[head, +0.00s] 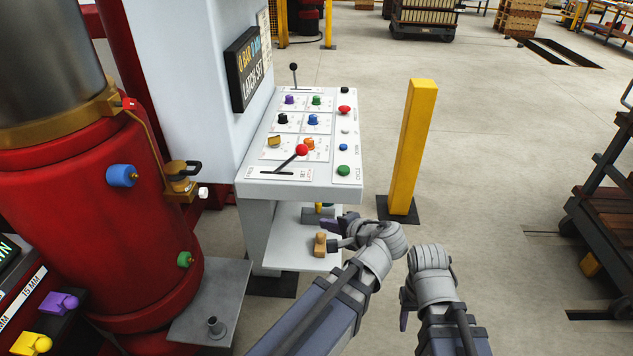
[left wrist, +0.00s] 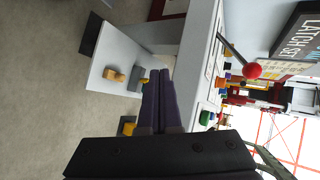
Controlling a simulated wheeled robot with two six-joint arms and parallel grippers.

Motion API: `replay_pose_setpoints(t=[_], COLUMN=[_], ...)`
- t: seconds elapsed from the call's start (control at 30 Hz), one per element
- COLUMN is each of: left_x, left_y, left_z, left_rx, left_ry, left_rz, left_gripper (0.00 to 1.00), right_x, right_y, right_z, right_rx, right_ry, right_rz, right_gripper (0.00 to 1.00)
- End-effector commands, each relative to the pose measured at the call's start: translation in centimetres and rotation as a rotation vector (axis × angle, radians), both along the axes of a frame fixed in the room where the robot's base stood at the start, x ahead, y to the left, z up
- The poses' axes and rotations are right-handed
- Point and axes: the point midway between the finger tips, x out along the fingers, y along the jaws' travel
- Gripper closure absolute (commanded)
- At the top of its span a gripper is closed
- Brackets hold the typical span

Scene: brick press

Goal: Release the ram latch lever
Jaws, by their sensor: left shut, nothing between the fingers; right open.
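A lever with a red ball knob (head: 302,150), which I take for the ram latch lever, leans right over a slot at the front of the white control panel (head: 322,189). The red knob also shows in the left wrist view (left wrist: 253,71). A dark display (head: 247,68) reads "LATCH SET". My left gripper (head: 335,234) is shut and empty, below and right of the lever, apart from it. Its closed fingers show in the left wrist view (left wrist: 160,100). My right gripper (head: 405,308) is open, further right.
The panel holds several coloured knobs and buttons and a black-knobbed lever (head: 293,68) at the back. A lower white shelf (head: 283,250) carries a wooden piece (head: 320,244). A yellow post (head: 413,140) stands right of the panel. The red press body (head: 90,220) fills the left.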

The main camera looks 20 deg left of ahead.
Motion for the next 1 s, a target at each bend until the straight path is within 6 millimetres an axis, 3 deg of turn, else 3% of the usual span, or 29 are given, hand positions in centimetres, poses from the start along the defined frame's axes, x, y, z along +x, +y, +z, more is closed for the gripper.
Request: replay_pose_setpoints(t=[0.03,0.27,0.5,0.7,1.0], left_x=[0.8,3.9,6.1,7.0,7.3], left_y=[0.5,1.8,1.0,-0.2,-0.9], left_z=[-1.5,-0.7,0.4,1.1,1.8], left_rx=[0.069,0.400,0.728,0.912,0.995], left_ry=[-0.019,-0.091,-0.128,-0.135,-0.136], left_rz=[-0.021,-0.120,-0.208,-0.249,-0.267], left_gripper=[1.00,1.00,1.00,1.00,1.00], right_x=[0.0,0.0,0.0,0.0,0.0], right_y=[0.0,0.0,0.0,0.0,0.0], right_z=[-2.8,-8.6,-13.8,-16.2,-16.9], right_rx=[0.000,0.000,0.000,0.000,0.000], right_ry=[0.000,0.000,0.000,0.000,0.000], right_rz=[0.000,0.000,0.000,0.000,0.000], right_gripper=[0.50,0.50,0.50,0.50,0.50])
